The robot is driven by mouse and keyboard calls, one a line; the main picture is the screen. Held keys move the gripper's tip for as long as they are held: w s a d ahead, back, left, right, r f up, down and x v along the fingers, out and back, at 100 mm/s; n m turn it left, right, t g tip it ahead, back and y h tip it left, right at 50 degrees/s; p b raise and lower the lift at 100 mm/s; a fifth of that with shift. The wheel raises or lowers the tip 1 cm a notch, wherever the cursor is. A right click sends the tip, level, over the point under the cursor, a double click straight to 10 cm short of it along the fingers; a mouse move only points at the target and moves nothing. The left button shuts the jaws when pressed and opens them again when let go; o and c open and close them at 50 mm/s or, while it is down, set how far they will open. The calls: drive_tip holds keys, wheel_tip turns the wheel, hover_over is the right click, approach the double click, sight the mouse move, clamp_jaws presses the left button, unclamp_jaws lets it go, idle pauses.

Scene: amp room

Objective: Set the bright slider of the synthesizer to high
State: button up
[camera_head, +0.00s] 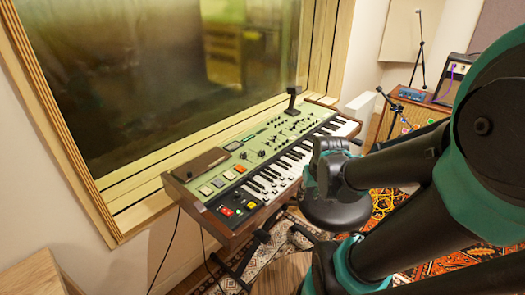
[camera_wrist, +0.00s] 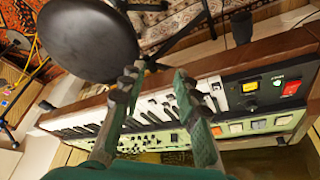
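The synthesizer (camera_head: 240,148) stands below the window, with a pale green panel, wooden ends and a keyboard along its front. Small dark sliders and knobs sit on the panel. Their labels are too small to read, so I cannot tell which is the bright slider or how it is set. In the wrist view the synthesizer (camera_wrist: 262,92) lies slanted, with its keys and coloured buttons showing and part of the panel behind my fingers. My gripper (camera_wrist: 157,80) is open, its two fingers apart with nothing visible between them. In the head view my arm reaches toward the keyboard's front side.
A black round stool (camera_head: 337,213) stands in front of the keyboard; it also shows in the wrist view (camera_wrist: 88,40). A small black stand (camera_head: 293,101) rises at the synthesizer's back. A wooden cabinet (camera_head: 416,108), a microphone stand and patterned rugs are to the right.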

drive_tip(key=shift+o, duration=0.5)
drive_tip(key=w+a+r+n+y, duration=0.1)
drive_tip(key=w+a+r+n, duration=0.1)
drive_tip(key=w, duration=0.6)
drive_tip(key=w+a+r+n+y, duration=0.1)
drive_tip(key=w+a+r+n, duration=0.2)
drive_tip(key=w+r, duration=0.3)
drive_tip(key=w+a+r+n+g, duration=0.1)
drive_tip(key=w+a+r+n, duration=0.2)
drive_tip(key=w, duration=0.8)
wheel_tip(320, 180, up, 2)
drive_tip(key=shift+w+a+r+y, duration=0.1)
drive_tip(key=shift+w+a+y, duration=0.3)
drive_tip(key=shift+a, duration=0.05)
approach(262, 151)
drive_tip(key=x, duration=0.8)
drive_tip(key=shift+w+f, duration=0.15)
drive_tip(key=shift+f, duration=0.2)
clamp_jaws()
drive_tip(key=shift+a, duration=0.1)
